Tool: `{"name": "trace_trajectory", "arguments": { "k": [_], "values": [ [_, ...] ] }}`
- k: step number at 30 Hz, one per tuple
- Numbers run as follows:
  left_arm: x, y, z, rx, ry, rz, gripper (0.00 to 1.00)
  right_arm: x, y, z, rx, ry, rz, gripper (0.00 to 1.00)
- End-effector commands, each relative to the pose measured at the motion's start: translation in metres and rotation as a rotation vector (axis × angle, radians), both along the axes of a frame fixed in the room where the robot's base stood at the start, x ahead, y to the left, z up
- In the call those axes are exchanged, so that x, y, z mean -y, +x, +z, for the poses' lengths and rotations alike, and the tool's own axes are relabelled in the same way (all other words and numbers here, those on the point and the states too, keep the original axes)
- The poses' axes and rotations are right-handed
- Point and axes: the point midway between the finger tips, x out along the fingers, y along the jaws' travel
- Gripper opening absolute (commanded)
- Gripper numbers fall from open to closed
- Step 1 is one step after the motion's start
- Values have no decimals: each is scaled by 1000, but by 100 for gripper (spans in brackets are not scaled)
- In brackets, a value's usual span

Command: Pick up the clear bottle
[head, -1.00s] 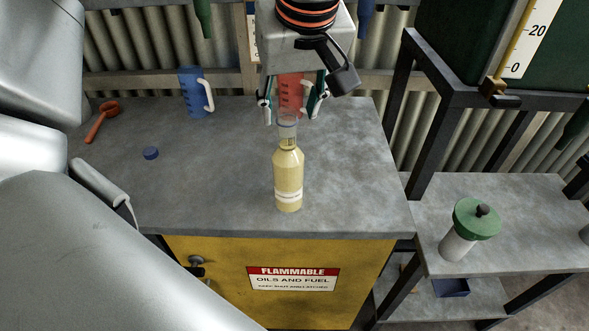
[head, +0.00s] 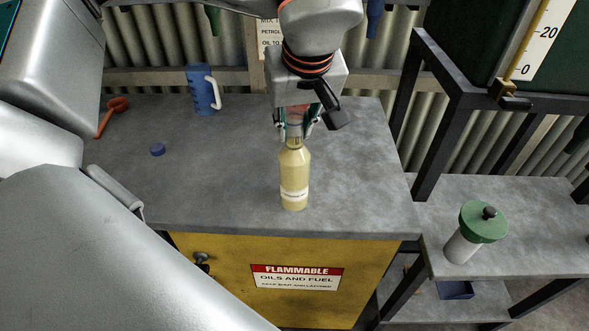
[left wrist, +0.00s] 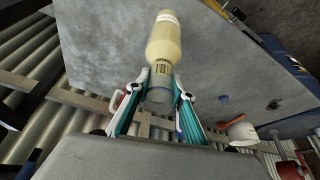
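The clear bottle (head: 293,180) stands upright on the grey bench top, with pale yellow liquid, a white label and a clear upper part. My left gripper (head: 297,125) is above the bottle, with its fingers on either side of the clear top. In the left wrist view the bottle (left wrist: 163,45) runs away from the camera, and its clear end lies between the two fingertips of the left gripper (left wrist: 162,85). The fingers are very close to its sides; I cannot tell whether they touch. My right gripper is not in view.
A red object (head: 297,108) is partly hidden behind my gripper. A green-lidded container (head: 476,230) stands on the lower right shelf.

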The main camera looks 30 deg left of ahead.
Motion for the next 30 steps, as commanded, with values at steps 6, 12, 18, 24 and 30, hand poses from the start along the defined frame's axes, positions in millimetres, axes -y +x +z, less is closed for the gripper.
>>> {"name": "trace_trajectory", "arguments": {
  "k": [6, 12, 18, 24, 30],
  "values": [
    [0, 0, 1, 1, 0, 0, 0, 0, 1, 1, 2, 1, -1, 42],
    [0, 0, 2, 2, 0, 1, 0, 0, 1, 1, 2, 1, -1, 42],
    [0, 1, 17, 5, 0, 1, 0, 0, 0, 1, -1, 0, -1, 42],
    [1, 1, 55, 8, -1, 0, 0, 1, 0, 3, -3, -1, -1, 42],
    [0, 1, 111, 10, -1, 2, 0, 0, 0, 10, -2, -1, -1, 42]
  ]
}}
